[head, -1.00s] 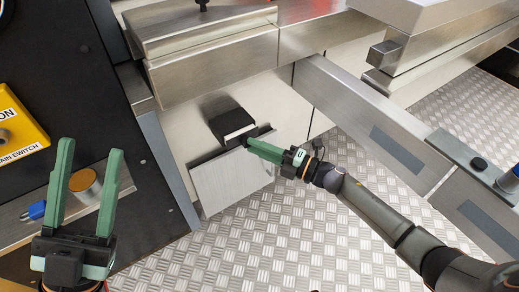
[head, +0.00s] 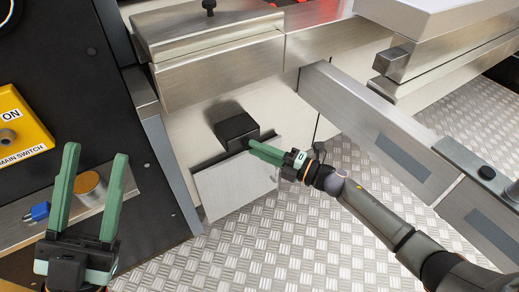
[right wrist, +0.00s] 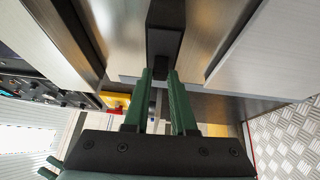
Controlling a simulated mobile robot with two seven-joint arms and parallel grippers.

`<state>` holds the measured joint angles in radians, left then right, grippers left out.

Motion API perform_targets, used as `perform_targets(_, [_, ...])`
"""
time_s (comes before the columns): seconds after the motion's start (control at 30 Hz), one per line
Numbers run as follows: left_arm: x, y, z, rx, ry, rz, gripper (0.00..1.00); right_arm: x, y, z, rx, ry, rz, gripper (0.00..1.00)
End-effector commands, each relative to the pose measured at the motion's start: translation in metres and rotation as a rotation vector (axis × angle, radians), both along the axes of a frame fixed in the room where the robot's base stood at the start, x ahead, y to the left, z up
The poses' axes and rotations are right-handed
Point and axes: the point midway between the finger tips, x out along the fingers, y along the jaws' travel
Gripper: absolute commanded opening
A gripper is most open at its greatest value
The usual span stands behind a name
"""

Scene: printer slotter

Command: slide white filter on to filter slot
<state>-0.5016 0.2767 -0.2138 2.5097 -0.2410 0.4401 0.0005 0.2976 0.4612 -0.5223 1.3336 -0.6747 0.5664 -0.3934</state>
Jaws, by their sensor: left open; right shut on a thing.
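A pale, flat panel (head: 236,183), which looks like the white filter, hangs tilted against the cream machine wall. A black block (head: 236,128) is just above its top edge; I cannot tell whether it is the slot or part of the filter. My right gripper (head: 252,146) is at the block's lower right, by the panel's top edge. In the right wrist view its fingertips (right wrist: 161,74) close on a small black piece at the end of the black block (right wrist: 165,28). The pale panel (right wrist: 265,45) lies to the right there. My left gripper (head: 97,158) is open and empty at the left.
A steel box (head: 215,45) juts out above the block. A steel beam (head: 375,125) runs diagonally on the right. A dark cabinet with a yellow main switch (head: 22,135) stands at the left. The checkered metal floor (head: 245,245) below is clear.

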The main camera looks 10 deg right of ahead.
Motion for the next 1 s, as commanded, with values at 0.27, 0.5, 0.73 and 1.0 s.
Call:
perform_targets(0.27, [0.0001,0.0,0.0005,0.0,-0.004,0.0,0.5,0.0017,0.0005,0.0009,0.001,-0.002,0.0,0.0])
perform_targets(0.5, [0.0001,-0.0001,0.0001,0.0,-0.004,0.0,0.5,0.0024,0.0007,0.0008,0.001,-0.002,0.0,0.36])
perform_targets(0.73, [-0.0001,-0.0004,-0.0006,0.004,-0.002,-0.002,0.5,0.0021,0.0007,0.0005,0.001,-0.001,0.0,0.59])
perform_targets(1.0, [-0.0004,-0.0004,-0.0032,0.003,0.009,-0.005,0.5,0.0019,0.0005,-0.0004,-0.001,0.001,0.0,0.59])
